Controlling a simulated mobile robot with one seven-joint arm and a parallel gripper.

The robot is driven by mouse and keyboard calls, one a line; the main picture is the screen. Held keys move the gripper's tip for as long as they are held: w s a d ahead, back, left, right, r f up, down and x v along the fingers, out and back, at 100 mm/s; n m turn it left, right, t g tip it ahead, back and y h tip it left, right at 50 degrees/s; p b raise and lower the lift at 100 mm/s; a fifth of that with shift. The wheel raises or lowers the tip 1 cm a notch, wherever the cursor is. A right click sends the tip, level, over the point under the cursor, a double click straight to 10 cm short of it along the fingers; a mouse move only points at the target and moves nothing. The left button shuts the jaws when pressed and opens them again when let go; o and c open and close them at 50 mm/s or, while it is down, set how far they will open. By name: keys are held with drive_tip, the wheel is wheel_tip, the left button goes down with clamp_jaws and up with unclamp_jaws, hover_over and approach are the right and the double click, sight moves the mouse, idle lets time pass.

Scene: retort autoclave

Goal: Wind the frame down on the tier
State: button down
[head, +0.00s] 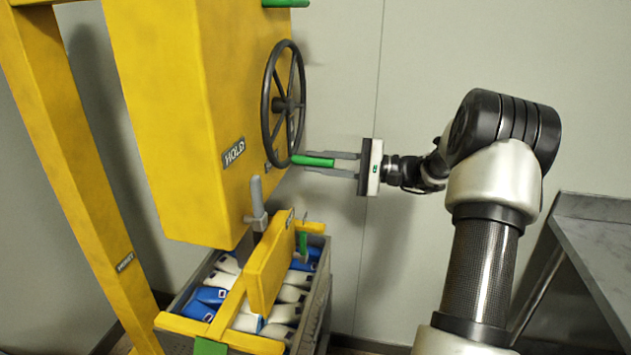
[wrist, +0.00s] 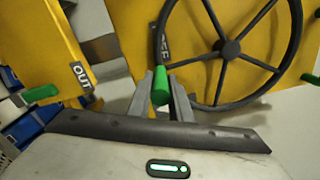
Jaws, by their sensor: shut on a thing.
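A dark spoked handwheel (head: 281,104) is on the side of the yellow housing (head: 165,120); a green crank grip (head: 313,161) sticks out from its lower rim. My gripper (head: 325,163) is shut on this grip, which also shows between the fingers in the wrist view (wrist: 160,84). Below the housing, a yellow frame (head: 266,272) with crossbars hangs from a grey stem and sits at the top of the tier (head: 318,290). The tier is a grey crate holding blue and white pouches. I cannot tell whether the frame touches the pouches.
A yellow post (head: 75,170) stands at the left. A small green handle (head: 303,244) shows by the crate's right side, and another green part (head: 286,3) at the top. A grey metal table (head: 605,235) is at the right. The wall behind my gripper is clear.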

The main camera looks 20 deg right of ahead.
drive_tip(key=w+d+r+n+b, duration=0.2)
drive_tip(key=w+d+r+n, duration=0.4)
drive_tip(key=w+r+n, duration=0.4)
drive_tip(key=shift+d+n, duration=0.35)
drive_tip(key=shift+n, duration=1.15)
drive_tip(key=shift+r, duration=0.1)
drive_tip(key=c, duration=1.6)
unclamp_jaws()
drive_tip(key=shift+s, duration=0.1)
